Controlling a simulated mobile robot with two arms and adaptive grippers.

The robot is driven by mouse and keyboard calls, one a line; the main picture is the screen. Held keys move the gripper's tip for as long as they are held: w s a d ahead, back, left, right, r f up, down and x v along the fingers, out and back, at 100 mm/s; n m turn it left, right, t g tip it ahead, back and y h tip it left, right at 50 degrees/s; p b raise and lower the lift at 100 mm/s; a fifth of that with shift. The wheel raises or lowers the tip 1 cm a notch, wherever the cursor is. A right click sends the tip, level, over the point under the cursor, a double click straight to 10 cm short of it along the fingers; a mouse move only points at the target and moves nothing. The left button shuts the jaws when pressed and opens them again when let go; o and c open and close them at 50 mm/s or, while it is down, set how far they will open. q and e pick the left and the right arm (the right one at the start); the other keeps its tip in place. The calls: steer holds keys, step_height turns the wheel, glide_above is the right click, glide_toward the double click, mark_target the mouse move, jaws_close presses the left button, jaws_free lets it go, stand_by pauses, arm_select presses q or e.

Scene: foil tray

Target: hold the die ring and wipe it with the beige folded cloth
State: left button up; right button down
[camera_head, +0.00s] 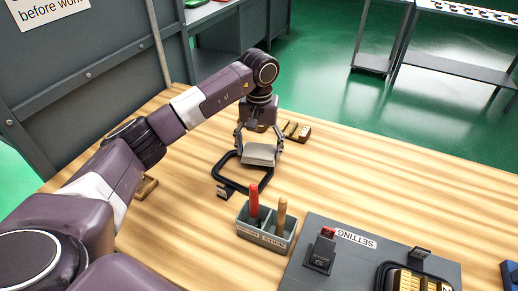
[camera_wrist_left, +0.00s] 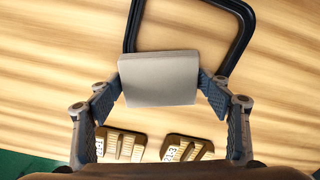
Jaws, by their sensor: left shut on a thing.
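My left gripper (camera_head: 260,151) is shut on the beige folded cloth (camera_head: 258,156), a pale flat pad gripped by its two opposite sides. In the left wrist view the cloth (camera_wrist_left: 159,79) sits level between the fingers. A black die ring (camera_head: 222,169), a rounded square frame with a small dark tag, lies flat on the table. The cloth overlaps the ring's far right part in the head view and hides its near side in the left wrist view (camera_wrist_left: 240,45). I cannot tell whether cloth and ring touch. My right gripper is not in view.
Brass blocks (camera_head: 297,131) lie just beyond the gripper; two show in the left wrist view (camera_wrist_left: 120,144). A grey bin (camera_head: 265,234) holds red and tan-handled tools.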

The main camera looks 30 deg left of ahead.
mark_target(271, 156)
arm_select(q)
steer(key=shift+f+b, duration=0.35)
steer(key=shift+f, duration=0.2)
steer(key=shift+d+r, duration=0.1)
steer(key=shift+d, duration=1.8)
steer(key=shift+s+d, duration=0.1)
steer(key=shift+d, duration=0.05)
steer(key=shift+f, duration=0.2)
steer(key=shift+a+f+b, duration=0.15)
steer(key=shift+a+b, duration=0.6)
steer(key=shift+a, duration=1.3)
steer(key=shift+r+p, duration=1.8)
steer(key=shift+r, duration=1.25)
